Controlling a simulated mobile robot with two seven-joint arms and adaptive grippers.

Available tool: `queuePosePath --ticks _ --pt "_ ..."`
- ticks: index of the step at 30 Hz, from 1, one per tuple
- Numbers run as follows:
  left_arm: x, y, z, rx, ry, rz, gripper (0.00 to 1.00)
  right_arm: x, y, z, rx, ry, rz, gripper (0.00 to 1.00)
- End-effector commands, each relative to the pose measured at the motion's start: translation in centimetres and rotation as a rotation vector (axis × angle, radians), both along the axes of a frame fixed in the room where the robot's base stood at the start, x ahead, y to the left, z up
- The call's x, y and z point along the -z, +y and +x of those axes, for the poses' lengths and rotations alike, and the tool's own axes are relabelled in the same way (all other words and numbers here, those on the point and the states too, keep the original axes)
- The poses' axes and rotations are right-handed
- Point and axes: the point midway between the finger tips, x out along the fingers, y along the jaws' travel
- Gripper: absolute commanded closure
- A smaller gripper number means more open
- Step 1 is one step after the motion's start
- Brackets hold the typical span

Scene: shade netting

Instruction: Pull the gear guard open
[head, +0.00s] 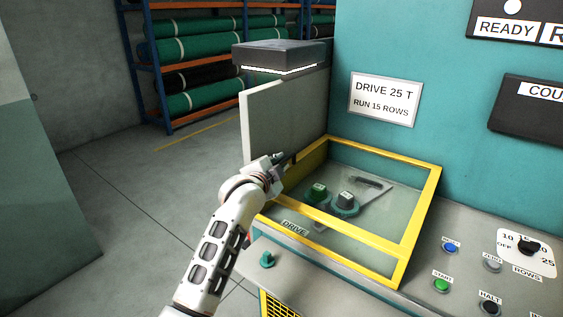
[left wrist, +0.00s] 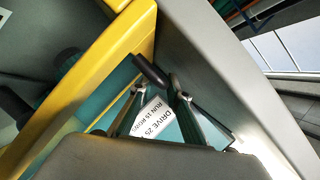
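The gear guard is a yellow frame (head: 425,205) with a clear pane, lying over the drive recess on the machine. Through the pane I see green gears with dark hubs (head: 343,205) and a plate with a dark handle (head: 370,183). My left gripper (head: 285,162) is at the frame's far left corner, beside the grey upright panel. In the left wrist view its two fingers (left wrist: 158,92) are apart, with a dark rounded bar (left wrist: 150,70) just beyond the tips. The yellow frame (left wrist: 110,65) is left of them. Whether they touch the bar is unclear. My right gripper is not in view.
The grey upright panel (head: 262,125) stands close to the gripper, also in the left wrist view (left wrist: 205,50). The teal machine wall (head: 450,130) rises behind. A control panel with buttons (head: 440,285) and a dial lies right. Shelves of rolls stand behind.

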Motion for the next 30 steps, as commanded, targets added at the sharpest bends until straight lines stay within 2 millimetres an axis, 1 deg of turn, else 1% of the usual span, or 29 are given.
queuePosePath --ticks 3,6,16,17,18,30 --pt "0.1 -0.3 0.9 -0.001 0.0 0.001 0.83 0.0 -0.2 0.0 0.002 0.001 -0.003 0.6" --pt "0.3 -0.4 1.3 0.0 0.0 0.001 0.83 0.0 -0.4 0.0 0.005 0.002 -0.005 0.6" --pt "0.3 -0.5 1.5 0.0 -0.001 0.001 0.83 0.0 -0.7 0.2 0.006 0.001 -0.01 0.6" --pt "0.3 -0.5 1.5 0.0 0.0 0.001 0.89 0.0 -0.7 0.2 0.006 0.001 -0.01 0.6" --pt "0.3 -0.5 1.5 0.0 0.0 0.001 0.99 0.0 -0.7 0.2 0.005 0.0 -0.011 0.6" --pt "0.3 -0.5 1.8 0.001 -0.002 0.0 1.0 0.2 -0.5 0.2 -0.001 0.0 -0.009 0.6"
